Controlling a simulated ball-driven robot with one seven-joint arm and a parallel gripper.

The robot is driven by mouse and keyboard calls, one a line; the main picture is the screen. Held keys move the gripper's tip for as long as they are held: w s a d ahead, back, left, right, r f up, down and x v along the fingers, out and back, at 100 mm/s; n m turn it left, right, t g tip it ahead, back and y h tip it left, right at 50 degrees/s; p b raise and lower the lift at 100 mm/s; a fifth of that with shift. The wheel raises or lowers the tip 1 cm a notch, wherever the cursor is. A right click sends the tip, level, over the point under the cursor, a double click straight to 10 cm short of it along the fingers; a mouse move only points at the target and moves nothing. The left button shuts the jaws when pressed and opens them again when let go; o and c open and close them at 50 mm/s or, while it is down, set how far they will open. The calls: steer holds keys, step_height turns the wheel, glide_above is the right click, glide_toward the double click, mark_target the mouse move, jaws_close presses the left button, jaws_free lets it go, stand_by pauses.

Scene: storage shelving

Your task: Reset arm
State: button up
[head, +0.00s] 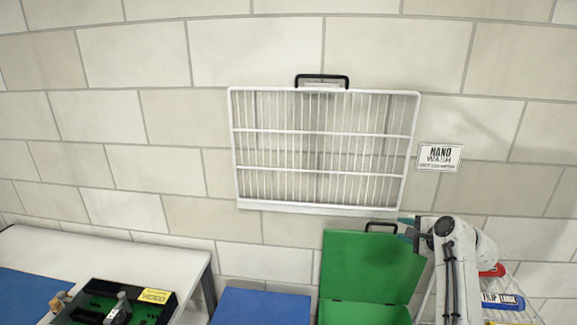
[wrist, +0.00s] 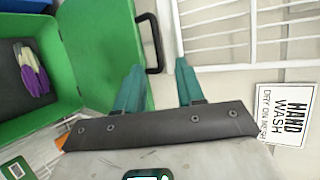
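My gripper (head: 408,228) is at the right in the head view, beside the upper right edge of a green lidded box (head: 370,265). Its two teal fingers show in the wrist view (wrist: 160,72), spread apart with nothing held between them. The green box also shows in the wrist view (wrist: 97,45), with its lid raised and a black handle (wrist: 152,42) on the lid's edge. A purple and cream item (wrist: 33,72) lies inside the box on a dark bottom. My arm rises at the right in the head view.
A white wire rack (head: 325,150) is on the block wall, with a "Hand Wash" sign (head: 440,157) to its right. A wire shelf (head: 520,292) with red and blue items stands at the right. A blue surface (head: 260,308) and white table (head: 110,258) are at the left.

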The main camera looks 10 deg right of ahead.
steer(key=s+a+f+n+g, duration=0.3)
steer(key=s+a+f+n, duration=0.2)
steer(key=s+f, duration=0.55)
steer(key=s+a+f+n+g, duration=0.45)
steer(key=s+f, duration=0.25)
steer(key=s, duration=0.6)
steer(key=s+a+f+n+g+h, duration=0.1)
steer(key=s+a+n+g, duration=0.1)
steer(key=s, duration=1.1)
steer(key=s+a+n+g, duration=0.2)
steer(key=s+a+n, duration=0.3)
steer(key=s, duration=0.9)
steer(key=shift+f+n+h, duration=0.35)
steer(key=shift+n+h, duration=0.05)
steer(key=shift+n, duration=0.45)
